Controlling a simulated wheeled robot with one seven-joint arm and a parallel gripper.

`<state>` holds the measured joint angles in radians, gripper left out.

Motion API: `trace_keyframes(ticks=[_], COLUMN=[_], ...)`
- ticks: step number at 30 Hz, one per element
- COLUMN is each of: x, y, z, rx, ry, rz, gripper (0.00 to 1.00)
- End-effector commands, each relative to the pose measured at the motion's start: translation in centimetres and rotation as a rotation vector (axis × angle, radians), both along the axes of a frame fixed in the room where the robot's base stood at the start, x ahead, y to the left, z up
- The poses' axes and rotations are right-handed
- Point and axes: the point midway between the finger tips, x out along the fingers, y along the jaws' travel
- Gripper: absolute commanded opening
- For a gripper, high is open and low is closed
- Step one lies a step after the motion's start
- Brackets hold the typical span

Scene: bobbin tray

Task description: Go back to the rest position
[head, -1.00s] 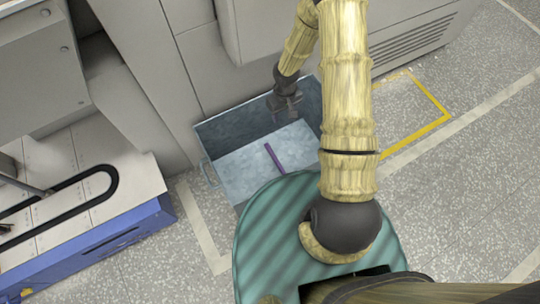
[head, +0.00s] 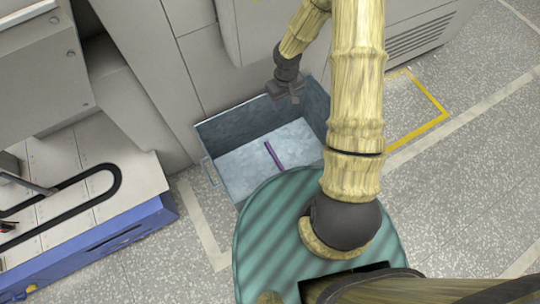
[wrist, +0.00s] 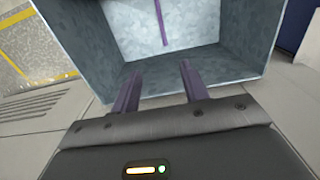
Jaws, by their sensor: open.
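My gripper (head: 283,97) is at the far rim of a grey metal bin (head: 235,178) in the head view. In the wrist view my gripper (wrist: 158,80) is open, with its two purple-grey fingers apart and nothing between them. A thin purple bobbin or rod (head: 273,156) lies on the bin floor, clear of my gripper. It also shows in the wrist view (wrist: 160,22), beyond the fingertips. Part of the bin's near side is hidden behind my own body in the head view.
A pale machine cabinet (head: 190,70) stands right behind the bin. A blue-sided machine (head: 120,238) with a black looped track stands at the left. A yellow floor marking (head: 425,125) lies on the right, where the speckled floor (head: 460,190) is open.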

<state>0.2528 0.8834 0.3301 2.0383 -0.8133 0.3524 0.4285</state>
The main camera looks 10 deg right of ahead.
Motion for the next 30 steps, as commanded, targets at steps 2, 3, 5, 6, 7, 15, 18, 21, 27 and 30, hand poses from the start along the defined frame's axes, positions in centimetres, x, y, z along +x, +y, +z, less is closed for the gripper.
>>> trace_keyframes(ticks=[2, 3, 5, 6, 7, 15, 18, 21, 27, 30], x=[0.0, 0.0, 0.0, 0.0, 0.0, -0.2, -0.8, -1.8, -4.6, -6.2], y=[0.0, 0.0, 0.0, 0.0, 0.0, -0.1, -0.3, -0.6, -0.9, -0.9], z=[0.0, 0.0, 0.0, 0.0, 0.0, 1.1, 3.0, 5.7, 11.3, 13.8], rx=[0.000, 0.000, 0.000, 0.000, 0.000, -0.009, -0.023, -0.041, -0.061, -0.061], ry=[0.000, 0.000, 0.000, 0.000, 0.000, -0.006, -0.016, -0.031, -0.074, -0.099], rz=[0.000, 0.000, 0.000, 0.000, 0.000, -0.005, -0.016, -0.038, -0.101, -0.136], gripper=[0.45, 0.45, 0.45, 0.45, 0.45, 0.45, 0.45, 0.45, 0.45, 0.45])
